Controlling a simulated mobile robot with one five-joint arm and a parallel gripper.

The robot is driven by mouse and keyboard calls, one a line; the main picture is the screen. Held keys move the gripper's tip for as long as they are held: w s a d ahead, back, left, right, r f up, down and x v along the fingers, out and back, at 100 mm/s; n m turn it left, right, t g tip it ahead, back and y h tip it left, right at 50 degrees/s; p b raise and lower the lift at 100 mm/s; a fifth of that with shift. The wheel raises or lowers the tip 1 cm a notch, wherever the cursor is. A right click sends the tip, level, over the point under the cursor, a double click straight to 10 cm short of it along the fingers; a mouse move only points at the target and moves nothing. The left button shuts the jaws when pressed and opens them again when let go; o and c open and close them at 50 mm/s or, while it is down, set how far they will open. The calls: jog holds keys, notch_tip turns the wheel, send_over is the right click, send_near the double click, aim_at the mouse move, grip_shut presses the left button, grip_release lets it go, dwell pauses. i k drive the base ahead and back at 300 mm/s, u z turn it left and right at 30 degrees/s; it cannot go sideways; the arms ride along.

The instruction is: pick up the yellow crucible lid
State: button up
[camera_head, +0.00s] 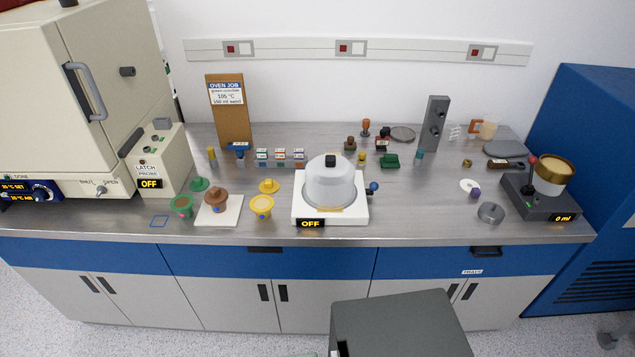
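The yellow crucible lid (268,186) lies on the steel bench, left of the white burner unit. It is a small flat disc with a knob on top. The open yellow crucible (262,206) stands just in front of it, apart from the lid. My gripper is not in view.
The white unit with a clear dome (331,187) stands close to the right, its display reading OFF. A white tile (233,216) with a brown lidded crucible (216,198) is to the left. A green lid (199,184) and green crucible (181,206) are further left. Small coloured boxes (281,156) stand behind.

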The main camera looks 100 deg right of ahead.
aim_at(269, 187)
jog(key=k, duration=1)
jog(key=z, duration=0.95)
jog(key=i, duration=1.55)
